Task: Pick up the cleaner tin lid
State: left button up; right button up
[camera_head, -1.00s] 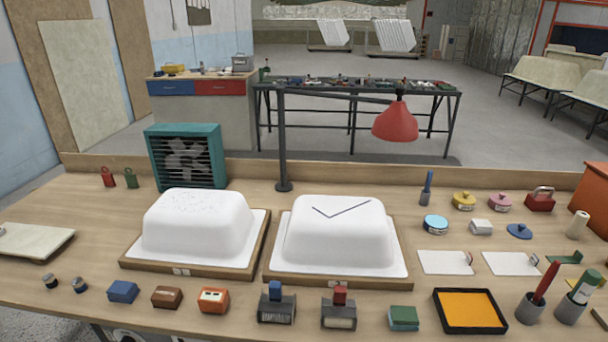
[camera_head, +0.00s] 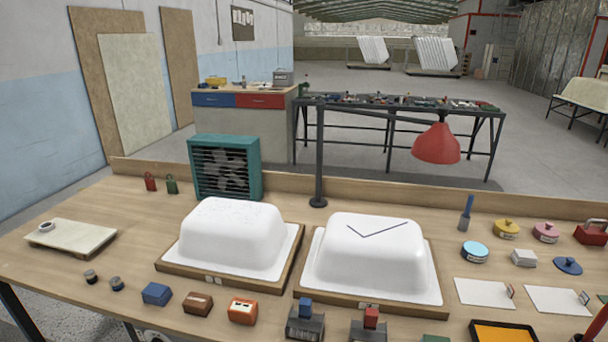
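A loose dark blue lid (camera_head: 568,265) with a knob lies on the bench at the right. An open round tin (camera_head: 474,252) with light blue contents stands to its left, apart from it. A yellow tin (camera_head: 506,229) and a pink tin (camera_head: 546,232) behind them each have a knobbed lid on. The tin labels are too small to read, so I cannot confirm which is the cleaner tin. Neither of my grippers is in view.
Two white tub shells (camera_head: 227,236) (camera_head: 371,257) fill the middle of the bench (camera_head: 70,213). A red lamp (camera_head: 436,143) hangs behind them. White cards (camera_head: 486,292) lie in front of the tins. A white block (camera_head: 524,258) sits between the open tin and the loose lid.

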aim_at(568, 265)
jog(key=z, duration=1.65)
jog(key=l+u, duration=0.1)
jog(key=u, duration=0.3)
jog(key=l+u, duration=0.1)
jog(key=u, duration=0.25)
jog(key=l+u, duration=0.15)
jog(key=u, duration=0.25)
jog(key=l+u, duration=0.1)
jog(key=u, duration=0.3)
jog(key=k+l+u, duration=0.1)
jog(key=l+u, duration=0.25)
jog(key=k+l+u, duration=0.15)
jog(key=l+u, duration=0.2)
jog(key=l, duration=0.15)
jog(key=k+l+u, duration=0.2)
jog(key=l, duration=0.2)
jog(key=k+l+u, duration=0.25)
jog(key=k+l, duration=0.1)
jog(key=l, duration=0.05)
